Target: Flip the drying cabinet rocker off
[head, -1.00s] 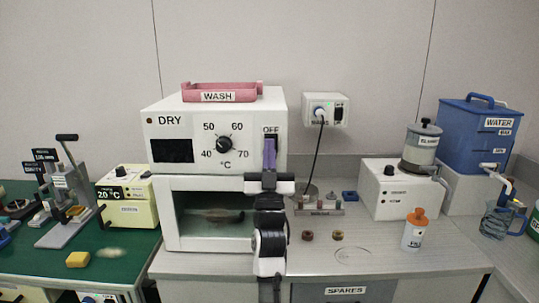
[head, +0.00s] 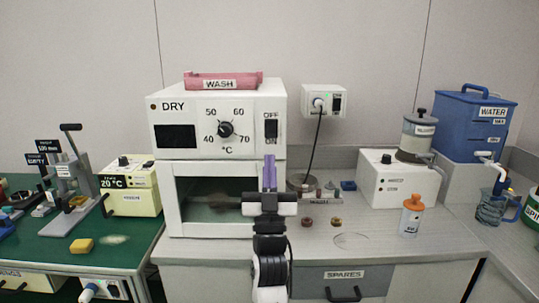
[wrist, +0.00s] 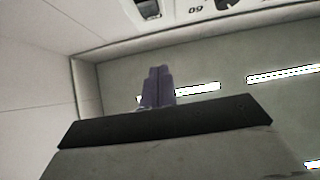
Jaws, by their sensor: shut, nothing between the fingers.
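The drying cabinet (head: 163,143) is a white box marked DRY, with a dial, a dark display and a glass-fronted chamber below. Its rocker (head: 271,129) is a dark switch at the panel's right, between an OFF label above and an ON label below. I cannot tell which way it is tilted. My gripper (head: 269,160) is shut and empty, its purple fingers pointing up below the rocker and apart from it. In the wrist view the closed fingers (wrist: 157,75) show, with the rocker (wrist: 147,8) at the top edge. The cabinet's small lamp (head: 153,106) looks dark.
A pink WASH tray (head: 222,86) sits on the cabinet. A wall socket (head: 323,101) with a hanging cord is to the right. A white unit (head: 396,180) and an orange-capped bottle (head: 411,216) stand further right on the grey counter. A green bench (head: 120,255) is at left.

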